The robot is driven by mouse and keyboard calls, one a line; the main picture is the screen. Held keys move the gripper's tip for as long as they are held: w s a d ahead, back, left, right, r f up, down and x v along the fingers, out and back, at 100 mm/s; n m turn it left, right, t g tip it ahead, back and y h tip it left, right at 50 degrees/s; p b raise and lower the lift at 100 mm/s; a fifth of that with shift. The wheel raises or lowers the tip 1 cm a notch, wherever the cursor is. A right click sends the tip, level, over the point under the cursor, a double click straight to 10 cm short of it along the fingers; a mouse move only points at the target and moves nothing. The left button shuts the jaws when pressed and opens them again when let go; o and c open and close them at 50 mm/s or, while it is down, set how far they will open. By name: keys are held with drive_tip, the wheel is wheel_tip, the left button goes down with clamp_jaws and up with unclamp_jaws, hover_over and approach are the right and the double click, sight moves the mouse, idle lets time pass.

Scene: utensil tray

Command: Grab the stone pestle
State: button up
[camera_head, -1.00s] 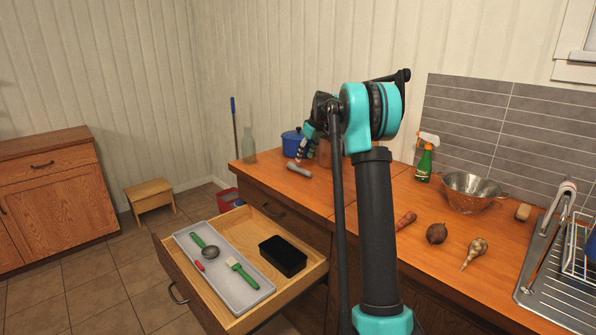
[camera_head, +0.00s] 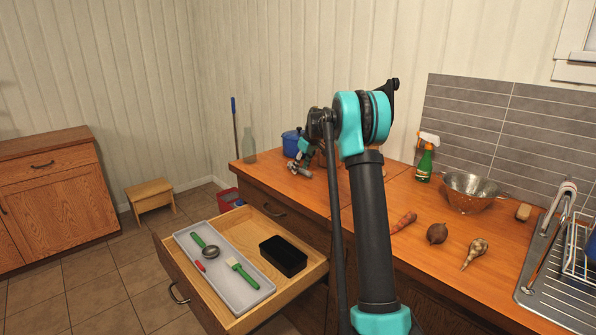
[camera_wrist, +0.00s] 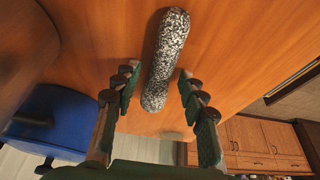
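The stone pestle, a speckled grey rod with rounded ends, lies on the wooden counter in the wrist view (camera_wrist: 168,50). My gripper (camera_wrist: 157,76) is open, with one finger on each side of the pestle's near end. There are gaps between the pestle and both fingers. In the head view my gripper (camera_head: 300,163) is low over the counter's far left part, and it covers most of the pestle there.
A blue pot (camera_head: 291,142) stands just behind my gripper, and a glass bottle (camera_head: 249,145) stands at the counter's left end. The open drawer (camera_head: 296,285) below holds a grey tray (camera_head: 238,284) with utensils and a black box (camera_head: 283,256). A carrot (camera_head: 404,222) lies farther right.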

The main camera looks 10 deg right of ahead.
clamp_jaws()
drive_tip(key=shift+r, duration=0.1)
